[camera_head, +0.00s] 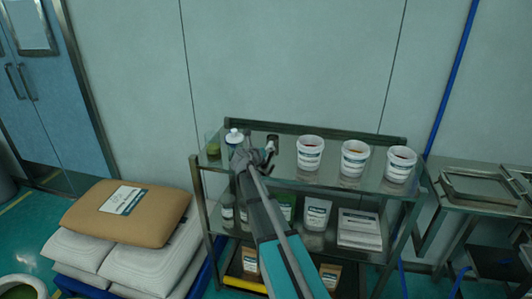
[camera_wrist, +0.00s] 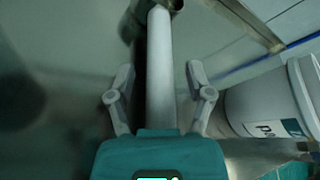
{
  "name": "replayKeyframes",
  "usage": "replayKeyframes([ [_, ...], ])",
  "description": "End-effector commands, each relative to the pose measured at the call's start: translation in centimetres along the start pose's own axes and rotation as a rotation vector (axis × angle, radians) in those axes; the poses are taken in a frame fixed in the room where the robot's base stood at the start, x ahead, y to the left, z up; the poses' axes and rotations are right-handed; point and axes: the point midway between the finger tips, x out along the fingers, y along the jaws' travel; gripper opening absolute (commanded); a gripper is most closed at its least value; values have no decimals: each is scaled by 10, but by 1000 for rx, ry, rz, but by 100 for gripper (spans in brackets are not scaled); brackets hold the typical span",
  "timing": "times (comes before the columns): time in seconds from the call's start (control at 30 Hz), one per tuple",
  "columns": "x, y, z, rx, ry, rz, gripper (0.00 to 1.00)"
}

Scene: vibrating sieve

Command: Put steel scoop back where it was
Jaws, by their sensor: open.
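The steel scoop shows in the wrist view as a long pale grey handle (camera_wrist: 160,75) running up the middle, with a darker metal end (camera_wrist: 170,4) cut off at the top edge. In the head view a small dark metal piece, seemingly the scoop's end (camera_head: 272,140), shows at the top shelf's back left. My gripper (camera_head: 262,158) is over the shelf's left part. In the wrist view its open fingers (camera_wrist: 159,76) stand on either side of the handle, with gaps. The lower handle is hidden behind my gripper's body. I cannot tell whether the scoop rests fully on the shelf (camera_head: 285,160).
A white-capped bottle (camera_head: 234,138) and a green-filled glass jar (camera_head: 213,147) stand left of my gripper. White labelled tubs (camera_head: 310,153) stand to the right; one is close in the wrist view (camera_wrist: 268,105). Sacks (camera_head: 125,207) lie at left, a steel table (camera_head: 480,187) stands at right.

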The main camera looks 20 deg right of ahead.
Motion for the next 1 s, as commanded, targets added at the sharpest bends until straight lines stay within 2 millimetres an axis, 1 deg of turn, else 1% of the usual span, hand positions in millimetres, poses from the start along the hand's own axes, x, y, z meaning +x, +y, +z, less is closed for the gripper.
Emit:
replayKeyframes([
  [0.37, -1, -2, 3, 0, 0, 0, 67],
  [0.47, -9, -2, 2, 0, -1, 1, 67],
  [0.67, -35, -4, 3, -1, -1, 0, 67],
  [1.0, -90, -4, 3, -1, -1, 1, 67],
])
